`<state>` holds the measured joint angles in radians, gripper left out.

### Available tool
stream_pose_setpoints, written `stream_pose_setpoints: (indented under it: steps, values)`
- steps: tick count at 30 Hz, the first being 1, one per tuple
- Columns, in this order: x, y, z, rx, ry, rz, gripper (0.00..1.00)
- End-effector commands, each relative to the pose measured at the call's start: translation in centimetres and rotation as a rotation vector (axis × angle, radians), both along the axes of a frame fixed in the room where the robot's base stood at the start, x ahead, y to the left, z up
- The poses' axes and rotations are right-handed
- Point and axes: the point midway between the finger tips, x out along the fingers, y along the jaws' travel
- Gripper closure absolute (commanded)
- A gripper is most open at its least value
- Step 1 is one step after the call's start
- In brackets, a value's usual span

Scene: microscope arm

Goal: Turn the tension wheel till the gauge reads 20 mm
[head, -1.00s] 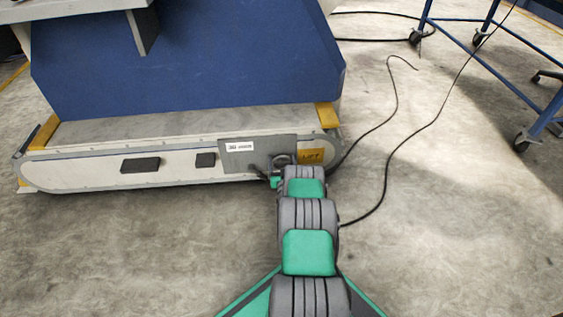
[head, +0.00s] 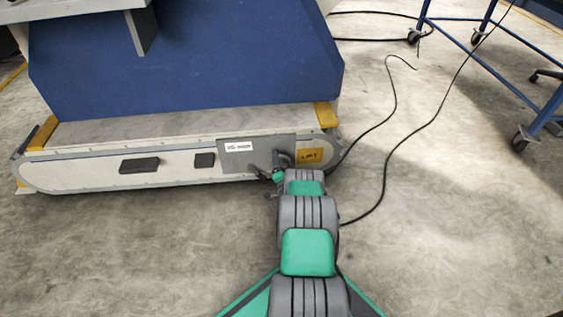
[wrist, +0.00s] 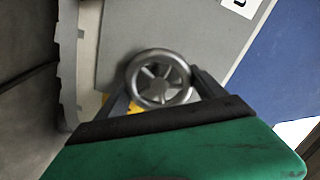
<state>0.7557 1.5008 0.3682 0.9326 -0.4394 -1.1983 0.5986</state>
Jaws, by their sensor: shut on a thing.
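The tension wheel is a grey, spoked handwheel (wrist: 158,85) in the wrist view, in front of a flat grey plate (wrist: 150,30). The two dark fingers of my gripper (wrist: 162,78) are shut on its rim, one on each side. In the head view my gripper (head: 268,172) is at the right end of the low conveyor-like unit, by the grey plate (head: 240,160). My arm and wrist cover most of the wheel there. No readable gauge or scale shows in either view.
A yellow LIFT label (head: 311,156) is right of the plate. A blue machine body (head: 190,60) rises behind the unit. Black cables (head: 385,165) lie on the floor at right, near a blue wheeled frame (head: 520,90). Open floor (head: 120,250) lies at front left.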

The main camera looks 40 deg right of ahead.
Motion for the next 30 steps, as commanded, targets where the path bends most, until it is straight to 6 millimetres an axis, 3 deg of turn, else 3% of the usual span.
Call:
stream_pose_setpoints:
  steps: [15, 30]
  values:
    - [-0.04, -0.05, -0.23, 0.289, -0.196, 0.0, 0.61]
    - [-0.02, -0.03, -0.25, 0.341, -0.232, 0.0, 0.61]
